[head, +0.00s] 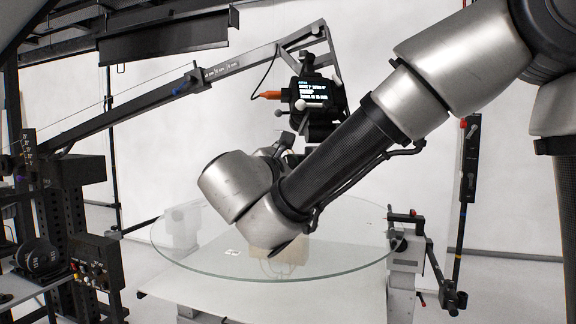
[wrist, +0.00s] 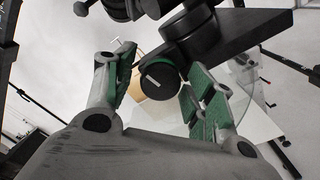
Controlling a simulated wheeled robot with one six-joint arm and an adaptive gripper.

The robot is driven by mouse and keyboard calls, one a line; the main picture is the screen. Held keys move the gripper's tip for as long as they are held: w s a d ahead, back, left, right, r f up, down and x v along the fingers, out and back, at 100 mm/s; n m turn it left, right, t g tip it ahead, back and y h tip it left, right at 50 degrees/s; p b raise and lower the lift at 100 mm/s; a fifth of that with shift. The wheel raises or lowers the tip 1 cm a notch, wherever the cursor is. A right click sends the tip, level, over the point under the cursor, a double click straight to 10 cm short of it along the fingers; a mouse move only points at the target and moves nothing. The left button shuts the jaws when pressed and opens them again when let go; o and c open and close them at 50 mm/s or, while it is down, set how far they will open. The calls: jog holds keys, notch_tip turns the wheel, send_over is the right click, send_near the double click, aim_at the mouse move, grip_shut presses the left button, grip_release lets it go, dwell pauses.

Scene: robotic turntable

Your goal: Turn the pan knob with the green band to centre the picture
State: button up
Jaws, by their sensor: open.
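A round black knob (wrist: 160,82) with a white pointer line shows in the wrist view, on the end of a dark camera mount. In the head view, my arm's wrist hides most of the gripper and the knob. The camera (head: 320,98) with a small lit screen hangs from the boom above; its picture is too small to read.
A round glass turntable (head: 185,268) lies below, with a pale tan block (head: 290,250) on it, partly behind my wrist. The boom (head: 160,95) runs from the left stand to the camera. A control box (head: 92,272) with knobs stands at the left.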

jog(key=v, duration=1.2)
